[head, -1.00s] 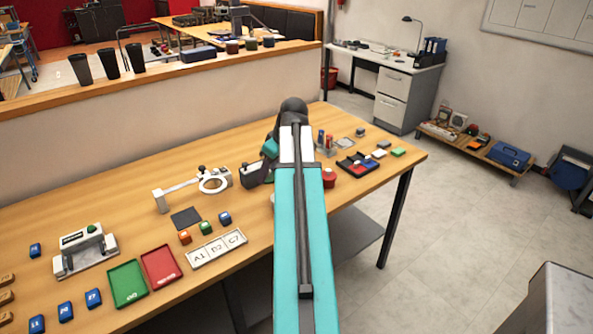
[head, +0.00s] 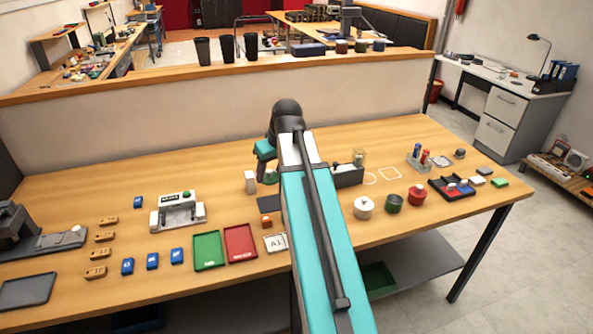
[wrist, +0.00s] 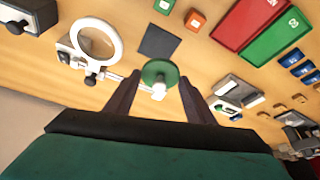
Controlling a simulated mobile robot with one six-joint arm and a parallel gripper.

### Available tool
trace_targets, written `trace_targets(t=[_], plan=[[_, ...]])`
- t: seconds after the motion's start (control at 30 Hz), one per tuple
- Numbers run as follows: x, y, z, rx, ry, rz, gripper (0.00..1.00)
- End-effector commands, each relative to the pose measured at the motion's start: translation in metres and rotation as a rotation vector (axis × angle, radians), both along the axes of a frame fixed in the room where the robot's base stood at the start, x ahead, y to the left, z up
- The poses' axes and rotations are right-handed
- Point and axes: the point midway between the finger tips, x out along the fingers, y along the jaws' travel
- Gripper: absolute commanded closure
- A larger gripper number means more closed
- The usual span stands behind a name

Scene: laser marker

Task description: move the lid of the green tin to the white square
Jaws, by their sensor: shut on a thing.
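My gripper (wrist: 160,84) is shut on the green lid (wrist: 158,70), a round disc with a pale knob, and holds it between its fingers above the table. In the head view my arm mostly hides the gripper. The green tin (head: 394,204) stands on the right part of the table, its top dark and without a lid, between a white tin (head: 363,208) and a red tin (head: 417,197). The white square (head: 390,174) is an outline on the table behind the tins, beside a white circle outline (head: 370,179). The square looks empty.
In the wrist view a magnifier ring (wrist: 118,40) and a dark pad (wrist: 159,41) lie near the lid. A dark box (head: 349,175) with a jar stands left of the outlines. A battery holder (head: 419,163) and a divided tray (head: 455,192) stand to the right.

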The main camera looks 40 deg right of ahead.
Motion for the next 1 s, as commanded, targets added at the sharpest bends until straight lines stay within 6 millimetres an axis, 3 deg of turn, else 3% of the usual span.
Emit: trace_targets(t=[0.3, 0.7, 0.83, 1.0], plan=[[0.026, 0.086, 0.008, 0.000, 0.000, 0.001, 0.72], [0.042, 0.192, 0.019, 0.000, 0.000, -0.002, 0.72], [0.044, 0.221, 0.021, 0.000, 0.001, -0.005, 0.72], [0.044, 0.242, 0.024, -0.001, 0.001, -0.008, 0.72]])
